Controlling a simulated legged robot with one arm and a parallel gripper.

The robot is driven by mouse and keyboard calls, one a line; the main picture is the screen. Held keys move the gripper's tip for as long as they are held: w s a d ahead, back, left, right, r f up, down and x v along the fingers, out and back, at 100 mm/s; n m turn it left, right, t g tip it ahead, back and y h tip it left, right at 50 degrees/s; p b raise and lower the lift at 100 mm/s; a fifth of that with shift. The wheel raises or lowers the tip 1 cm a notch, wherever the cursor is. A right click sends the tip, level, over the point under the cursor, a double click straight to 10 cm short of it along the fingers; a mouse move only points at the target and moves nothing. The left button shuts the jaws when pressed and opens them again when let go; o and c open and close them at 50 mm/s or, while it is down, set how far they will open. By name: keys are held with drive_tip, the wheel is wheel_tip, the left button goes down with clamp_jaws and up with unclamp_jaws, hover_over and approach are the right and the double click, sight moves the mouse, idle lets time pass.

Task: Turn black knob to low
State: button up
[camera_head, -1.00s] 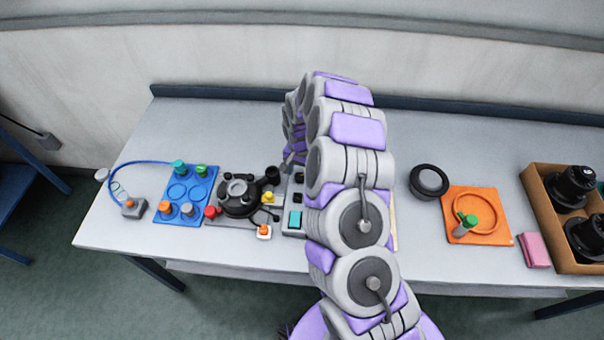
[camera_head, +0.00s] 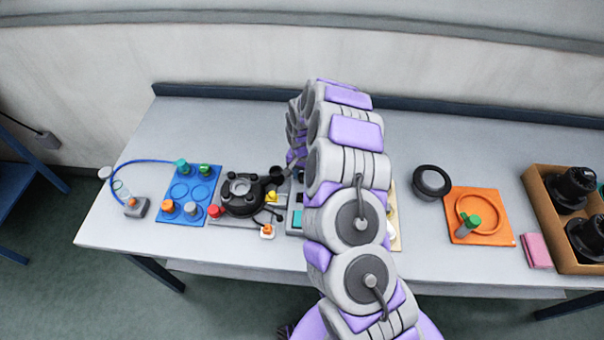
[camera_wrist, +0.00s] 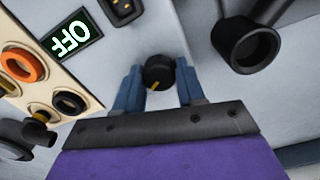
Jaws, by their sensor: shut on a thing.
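The black knob (camera_wrist: 159,73) sits between the two blue-grey fingers of my gripper (camera_wrist: 159,67) in the wrist view. My gripper is shut on it, one finger on each side. A pale yellow pointer line on the knob's face points toward the lower left of that view. In the head view my arm (camera_head: 345,165) reaches over the grey control panel (camera_head: 294,220) and hides the knob and most of my gripper.
A black tubular part (camera_wrist: 252,45) is close right of my gripper. The black round device (camera_head: 242,194) is left of the panel. Table space between arm and black ring (camera_head: 432,182) is partly clear.

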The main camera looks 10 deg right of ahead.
drive_tip(key=shift+d, duration=0.15)
drive_tip(key=shift+c, duration=1)
drive_tip(key=shift+w+n, duration=0.1)
drive_tip(key=shift+n, duration=0.2)
drive_tip(key=n, duration=0.5)
drive_tip(key=shift+w+r+n+b, duration=0.1)
drive_tip(key=shift+n+b, duration=0.2)
drive_tip(key=shift+b, duration=0.1)
drive_tip(key=n, duration=0.5)
drive_tip(key=shift+n, duration=0.4)
drive_tip(key=o, duration=1)
